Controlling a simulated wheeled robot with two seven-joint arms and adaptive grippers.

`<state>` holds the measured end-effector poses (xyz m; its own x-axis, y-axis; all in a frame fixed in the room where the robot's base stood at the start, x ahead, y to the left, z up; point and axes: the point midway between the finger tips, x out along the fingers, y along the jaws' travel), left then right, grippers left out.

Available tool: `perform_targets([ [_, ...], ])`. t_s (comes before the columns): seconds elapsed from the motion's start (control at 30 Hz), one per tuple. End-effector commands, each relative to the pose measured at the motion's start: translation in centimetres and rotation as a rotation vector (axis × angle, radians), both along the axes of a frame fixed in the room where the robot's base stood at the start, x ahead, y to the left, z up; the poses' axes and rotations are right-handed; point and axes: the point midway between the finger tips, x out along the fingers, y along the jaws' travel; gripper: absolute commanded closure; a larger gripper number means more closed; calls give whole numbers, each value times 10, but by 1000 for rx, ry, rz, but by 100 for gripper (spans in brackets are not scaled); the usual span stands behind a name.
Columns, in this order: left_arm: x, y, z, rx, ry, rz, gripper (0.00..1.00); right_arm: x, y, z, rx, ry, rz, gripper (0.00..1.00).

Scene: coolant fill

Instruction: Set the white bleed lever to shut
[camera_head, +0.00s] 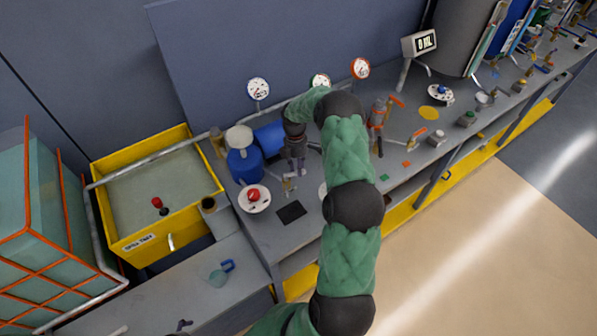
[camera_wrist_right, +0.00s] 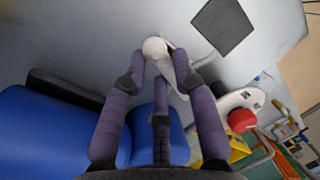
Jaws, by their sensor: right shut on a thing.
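The white bleed lever (camera_wrist_right: 181,66) shows in the right wrist view with a round white knob at one end. My right gripper (camera_wrist_right: 162,78) has its fingers closed around the lever near that knob. In the head view my right gripper (camera_head: 296,162) reaches down to the bench between the blue motor and the dark square pad. There the lever is small and mostly hidden by the gripper, so its exact angle is hard to tell. My left gripper is not in view.
A blue motor (camera_head: 270,137) and blue canister (camera_head: 243,167) stand close on the left. A red button on a white plate (camera_head: 254,197) and a dark pad (camera_head: 291,211) lie in front. A yellow spill tray (camera_head: 211,175) is further left. Gauges (camera_head: 258,89) stand behind.

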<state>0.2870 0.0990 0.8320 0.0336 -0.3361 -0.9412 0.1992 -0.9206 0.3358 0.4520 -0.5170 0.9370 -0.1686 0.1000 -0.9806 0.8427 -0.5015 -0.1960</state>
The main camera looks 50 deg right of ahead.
Motion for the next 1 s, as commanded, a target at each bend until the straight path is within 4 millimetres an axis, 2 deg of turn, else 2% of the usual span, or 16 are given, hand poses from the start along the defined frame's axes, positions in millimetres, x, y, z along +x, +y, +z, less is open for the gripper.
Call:
perform_targets([
  [0.4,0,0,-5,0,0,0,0,13,-3,0,-1,-2,250,100],
  [1.0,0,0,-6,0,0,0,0,16,-3,1,-2,-2,312,100],
])
